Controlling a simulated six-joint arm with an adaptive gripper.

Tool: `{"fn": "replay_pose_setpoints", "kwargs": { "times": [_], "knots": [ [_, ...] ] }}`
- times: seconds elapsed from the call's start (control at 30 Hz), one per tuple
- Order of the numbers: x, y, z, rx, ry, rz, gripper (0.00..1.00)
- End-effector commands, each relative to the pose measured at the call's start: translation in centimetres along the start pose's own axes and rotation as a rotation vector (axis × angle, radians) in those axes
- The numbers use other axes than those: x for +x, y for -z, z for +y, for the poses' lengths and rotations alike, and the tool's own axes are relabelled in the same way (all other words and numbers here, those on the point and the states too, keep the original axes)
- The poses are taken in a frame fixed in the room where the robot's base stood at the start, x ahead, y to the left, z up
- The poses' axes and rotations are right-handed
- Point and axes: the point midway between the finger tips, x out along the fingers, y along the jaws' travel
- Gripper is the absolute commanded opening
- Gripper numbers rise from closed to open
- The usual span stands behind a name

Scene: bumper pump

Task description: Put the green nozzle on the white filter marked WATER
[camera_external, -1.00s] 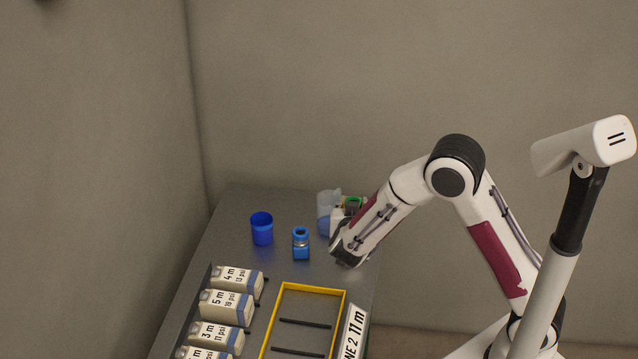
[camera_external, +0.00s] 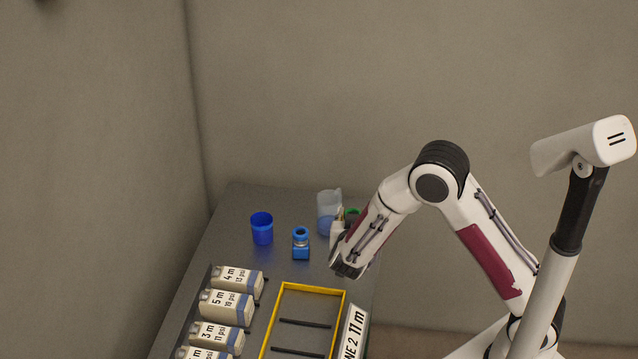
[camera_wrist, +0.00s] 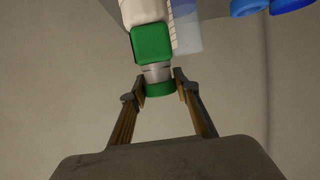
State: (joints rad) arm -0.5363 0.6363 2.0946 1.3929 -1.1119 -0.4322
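In the wrist view the green nozzle (camera_wrist: 160,89) shows as a green ring with a grey neck, in line with a square green block (camera_wrist: 152,45). The fingertips of my gripper (camera_wrist: 160,84) lie against both sides of the ring. A white body (camera_wrist: 143,11) is beyond the block; whether they touch, and whether it is the white filter, I cannot tell. No WATER marking is readable. In the external view a bit of green (camera_external: 352,213) shows above a white object (camera_external: 337,229), and my arm hides the gripper.
Labelled filters (camera_external: 238,281) and a yellow-framed tray (camera_external: 314,288) fill the table's front.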

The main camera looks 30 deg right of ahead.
Motion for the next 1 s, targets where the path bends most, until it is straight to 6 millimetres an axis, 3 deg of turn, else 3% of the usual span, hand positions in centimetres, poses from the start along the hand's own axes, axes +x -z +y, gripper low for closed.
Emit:
{"fn": "replay_pose_setpoints", "kwargs": {
  "times": [0.57,1.0],
  "knots": [
    [-0.1,0.3,0.0,0.001,0.000,0.000,0.46],
    [-4.7,0.3,-0.1,0.000,0.004,0.001,0.46]
  ]
}}
